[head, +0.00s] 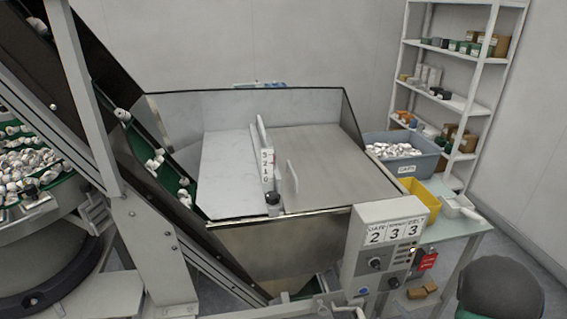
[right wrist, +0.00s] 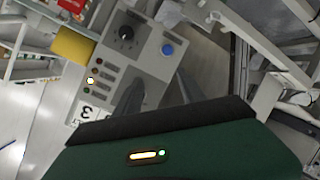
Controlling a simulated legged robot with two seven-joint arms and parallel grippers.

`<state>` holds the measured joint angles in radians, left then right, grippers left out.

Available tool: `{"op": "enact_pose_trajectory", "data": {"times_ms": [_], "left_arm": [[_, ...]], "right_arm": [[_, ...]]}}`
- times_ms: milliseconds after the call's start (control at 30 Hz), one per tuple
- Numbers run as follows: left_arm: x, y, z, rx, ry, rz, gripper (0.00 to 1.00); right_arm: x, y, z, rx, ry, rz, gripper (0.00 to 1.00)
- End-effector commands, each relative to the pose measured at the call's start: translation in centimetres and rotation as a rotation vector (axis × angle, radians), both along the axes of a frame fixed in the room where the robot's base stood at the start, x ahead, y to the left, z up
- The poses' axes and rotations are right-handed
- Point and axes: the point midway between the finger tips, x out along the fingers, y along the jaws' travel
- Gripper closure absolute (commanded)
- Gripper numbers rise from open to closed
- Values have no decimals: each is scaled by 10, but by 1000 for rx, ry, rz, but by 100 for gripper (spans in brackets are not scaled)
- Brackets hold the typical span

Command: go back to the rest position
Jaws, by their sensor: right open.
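My right gripper (right wrist: 160,84) shows in the right wrist view as two grey fingers standing apart, open, with nothing seen between them. Its green and black housing fills the bottom of that view. Beyond the fingers is the grey control panel (right wrist: 126,48), with a black knob, a blue button and small lights. In the head view a dark rounded part of my right arm shows at the bottom right, in front of the side table; the right gripper's fingers are not seen there. My left gripper is in neither view.
In the head view the control panel (head: 392,215) stands before the metal hopper (head: 270,240). A side table (head: 455,222) holds a blue-grey bin (head: 425,166) of white caps and a yellow bin (head: 424,192). A sloping conveyor (head: 140,150) and bowl feeder (head: 35,235) stand left, shelves (head: 440,97) back right.

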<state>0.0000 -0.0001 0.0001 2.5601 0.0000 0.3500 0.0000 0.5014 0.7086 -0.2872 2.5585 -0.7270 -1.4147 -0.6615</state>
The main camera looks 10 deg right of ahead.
Motion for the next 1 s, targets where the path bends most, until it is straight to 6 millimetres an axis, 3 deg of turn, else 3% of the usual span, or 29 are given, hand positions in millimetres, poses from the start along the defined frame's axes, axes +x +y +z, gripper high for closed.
{"op": "enact_pose_trajectory", "data": {"times_ms": [33, 100, 233, 467, 633, 700, 1000], "left_arm": [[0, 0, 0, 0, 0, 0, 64], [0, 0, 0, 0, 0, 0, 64], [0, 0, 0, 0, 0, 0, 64], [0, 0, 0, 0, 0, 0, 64], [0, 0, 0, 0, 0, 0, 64], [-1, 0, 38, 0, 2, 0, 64], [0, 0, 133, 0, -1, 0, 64]], "right_arm": [[12, 9, 0, 25, 78, -26, 52], [18, 21, -6, 84, 210, -96, 52], [7, 51, -10, 214, 428, -242, 52], [-44, 119, 0, 411, 723, -437, 52], [-95, 173, 16, 518, 924, -541, 52], [-97, 171, 53, 521, 932, -552, 52], [-96, 169, 146, 517, 932, -551, 52]]}}
